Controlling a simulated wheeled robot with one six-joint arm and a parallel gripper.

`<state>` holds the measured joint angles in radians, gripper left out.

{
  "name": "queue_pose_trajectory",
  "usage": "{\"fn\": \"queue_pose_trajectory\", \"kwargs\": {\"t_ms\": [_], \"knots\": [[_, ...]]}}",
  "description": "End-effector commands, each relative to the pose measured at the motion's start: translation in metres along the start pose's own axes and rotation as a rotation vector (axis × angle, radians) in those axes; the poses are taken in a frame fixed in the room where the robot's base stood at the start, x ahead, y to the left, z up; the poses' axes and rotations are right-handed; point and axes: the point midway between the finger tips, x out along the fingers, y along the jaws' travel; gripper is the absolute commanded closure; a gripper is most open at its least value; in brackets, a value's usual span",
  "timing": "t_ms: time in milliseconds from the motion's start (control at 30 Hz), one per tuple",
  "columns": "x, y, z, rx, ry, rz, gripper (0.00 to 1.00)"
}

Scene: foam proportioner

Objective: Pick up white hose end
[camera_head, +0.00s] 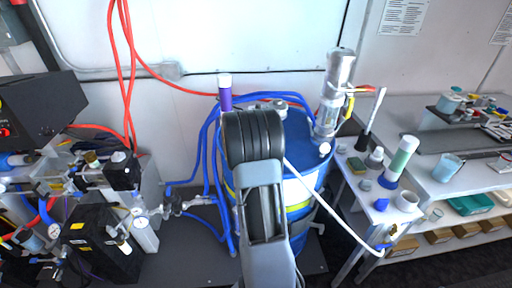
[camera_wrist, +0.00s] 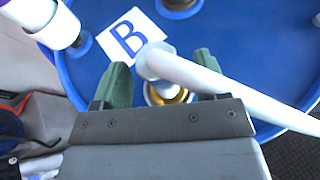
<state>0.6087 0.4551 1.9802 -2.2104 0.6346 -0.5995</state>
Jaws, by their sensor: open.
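The white hose (camera_wrist: 235,90) shows in the wrist view, with its thick white end (camera_wrist: 153,62) lying between the two green fingertips of my gripper (camera_wrist: 162,72). The fingers are open, one on each side, with gaps visible. A brass fitting (camera_wrist: 165,95) sits just below the hose end, on the blue drum lid (camera_wrist: 100,30). In the head view the white hose (camera_head: 330,208) runs from behind my arm down to the right, to the side table. My arm hides the hose end and gripper there.
A card marked B (camera_wrist: 130,36) lies on the lid. A white-and-purple tube (camera_head: 225,92) and a clear-and-silver cylinder (camera_head: 334,95) stand at the drum's top. Blue hoses (camera_head: 205,150) pass on its left. A side table (camera_head: 405,213) with bottles stands at right.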

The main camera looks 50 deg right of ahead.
Motion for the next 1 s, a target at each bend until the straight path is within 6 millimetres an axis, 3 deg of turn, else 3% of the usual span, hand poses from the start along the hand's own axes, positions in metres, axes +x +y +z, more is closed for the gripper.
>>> {"fn": "queue_pose_trajectory", "kwargs": {"t_ms": [200,433,1000], "knots": [[0.0138,-0.0001,-0.0003,0.0,0.001,0.0,0.33],[0.0141,-0.0001,-0.0004,0.0,0.0,0.0,0.34],[0.0138,0.0,-0.0002,0.001,0.0,0.0,0.88]]}}
